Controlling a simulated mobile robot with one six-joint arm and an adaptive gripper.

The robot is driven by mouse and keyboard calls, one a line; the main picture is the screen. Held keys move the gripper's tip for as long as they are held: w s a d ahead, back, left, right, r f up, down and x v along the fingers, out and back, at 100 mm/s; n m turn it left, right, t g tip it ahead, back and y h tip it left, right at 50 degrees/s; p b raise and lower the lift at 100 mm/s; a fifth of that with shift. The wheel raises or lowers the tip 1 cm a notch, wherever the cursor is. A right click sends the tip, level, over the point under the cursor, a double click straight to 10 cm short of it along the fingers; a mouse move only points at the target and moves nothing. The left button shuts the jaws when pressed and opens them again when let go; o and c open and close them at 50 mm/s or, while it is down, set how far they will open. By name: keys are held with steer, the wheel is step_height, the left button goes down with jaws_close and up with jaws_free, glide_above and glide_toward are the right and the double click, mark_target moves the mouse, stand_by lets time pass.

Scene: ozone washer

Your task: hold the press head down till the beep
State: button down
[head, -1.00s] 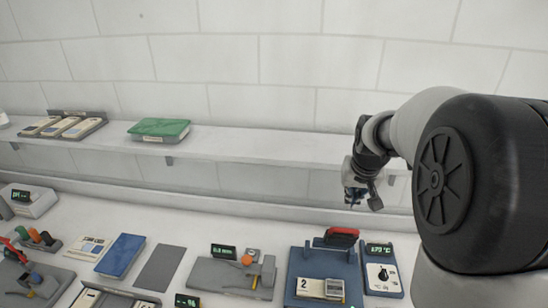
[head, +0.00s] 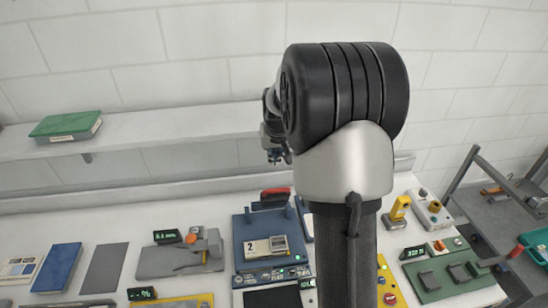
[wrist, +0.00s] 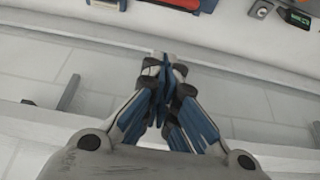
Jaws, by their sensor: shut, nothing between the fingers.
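My gripper (head: 277,155) is raised in front of the wall shelf, partly hidden by my arm in the head view. In the wrist view its fingers (wrist: 165,62) are together, with nothing between them. A blue station (head: 240,222) marked 2 stands on the bench below it, with a red handle (head: 274,193) at its back and a card on its front. The blue station and red part (wrist: 180,3) are cut off at the top of the wrist view. I cannot tell which part is the press head. My gripper is apart from the station.
A grey station with an orange knob (head: 191,238) stands left of the blue one. A blue book (head: 57,267) lies farther left. A yellow tool (head: 398,208) and a green board (head: 448,278) are at right. A green box (head: 65,126) is on the shelf.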

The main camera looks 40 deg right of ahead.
steer(key=f, duration=0.8)
steer(key=shift+w+d+p, duration=0.15)
steer(key=shift+w+p, duration=0.15)
steer(key=shift+s+a+f, duration=0.2)
steer(key=shift+s+f, duration=0.1)
steer(key=shift+s, duration=0.15)
steer(key=shift+f, duration=0.1)
steer(key=shift+f, duration=0.1)
